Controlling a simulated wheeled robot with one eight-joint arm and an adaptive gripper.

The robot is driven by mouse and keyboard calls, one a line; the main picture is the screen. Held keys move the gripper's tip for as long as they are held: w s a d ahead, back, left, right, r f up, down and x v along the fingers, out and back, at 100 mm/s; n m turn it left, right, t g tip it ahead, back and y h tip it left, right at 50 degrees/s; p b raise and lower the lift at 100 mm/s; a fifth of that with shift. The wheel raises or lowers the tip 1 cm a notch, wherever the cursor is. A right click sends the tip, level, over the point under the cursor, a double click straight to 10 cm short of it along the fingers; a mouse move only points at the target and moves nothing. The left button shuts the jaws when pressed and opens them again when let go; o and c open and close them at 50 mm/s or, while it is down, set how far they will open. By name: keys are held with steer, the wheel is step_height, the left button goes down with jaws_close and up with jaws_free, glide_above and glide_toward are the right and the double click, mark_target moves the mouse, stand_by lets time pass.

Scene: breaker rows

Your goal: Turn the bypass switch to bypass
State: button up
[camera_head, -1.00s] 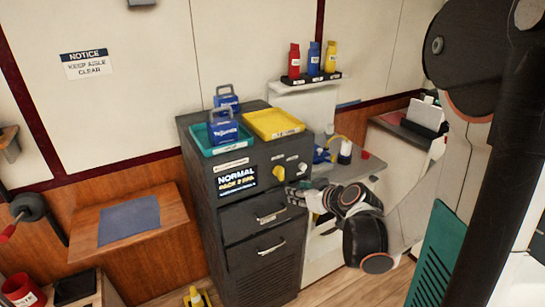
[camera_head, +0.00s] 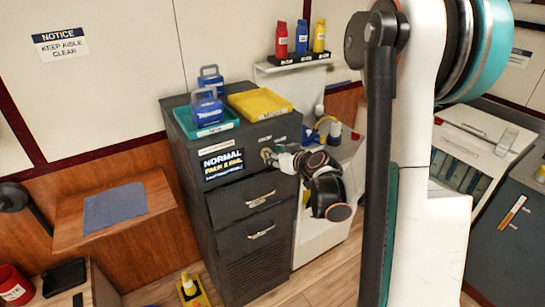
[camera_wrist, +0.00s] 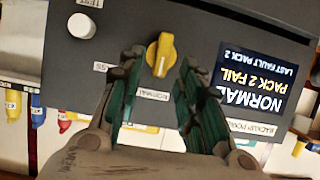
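The bypass switch is a yellow knob (camera_wrist: 160,54) on the dark cabinet front. In the wrist view its raised bar runs nearly up and down, its lower end toward a NORMAL label (camera_wrist: 153,95). A partly covered label ending in "SS" (camera_wrist: 101,67) lies to its left. My gripper (camera_wrist: 157,68) is open, with green-padded fingers on either side of the knob; gaps show, and contact cannot be told. In the head view my gripper (camera_head: 269,155) is at the cabinet's upper front and hides the knob.
A display (camera_head: 222,163) reading NORMAL, PACK 2 FAIL is left of my gripper. A white button (camera_wrist: 82,26) marked TEST is near the knob. Teal (camera_head: 208,124) and yellow (camera_head: 259,105) trays sit on the cabinet (camera_head: 246,213). Drawer handles protrude below.

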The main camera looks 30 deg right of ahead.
steer(key=shift+x, duration=0.95)
jaws_close()
